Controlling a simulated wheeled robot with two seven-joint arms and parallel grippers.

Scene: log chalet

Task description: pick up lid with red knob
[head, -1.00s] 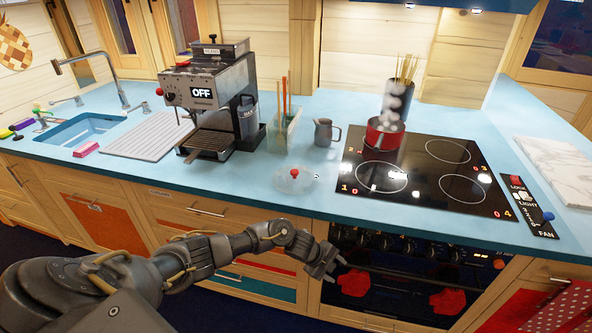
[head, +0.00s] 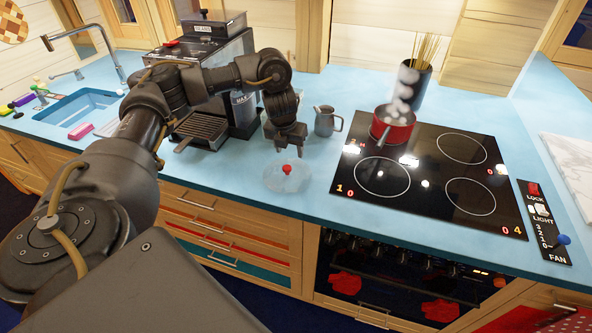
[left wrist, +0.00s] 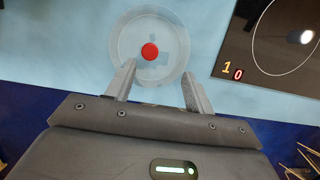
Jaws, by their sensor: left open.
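The lid is a round, clear glass disc (head: 273,182) with a red knob (head: 287,170). It lies on the blue counter between the coffee machine and the stove. My left gripper (head: 288,143) is open and points down above the counter, just behind the knob in the head view. In the left wrist view the red knob (left wrist: 150,51) shows beyond the two spread fingers (left wrist: 155,85), with nothing between them. The clear lid rim (left wrist: 122,30) is whole there. My right gripper is not in view.
A black stove (head: 430,190) lies right of the lid, with a steaming red pot (head: 393,130) on it. A small grey pitcher (head: 326,121) stands behind the lid. The coffee machine (head: 205,60) stands to the left, partly behind my arm. The counter's front edge is close to the lid.

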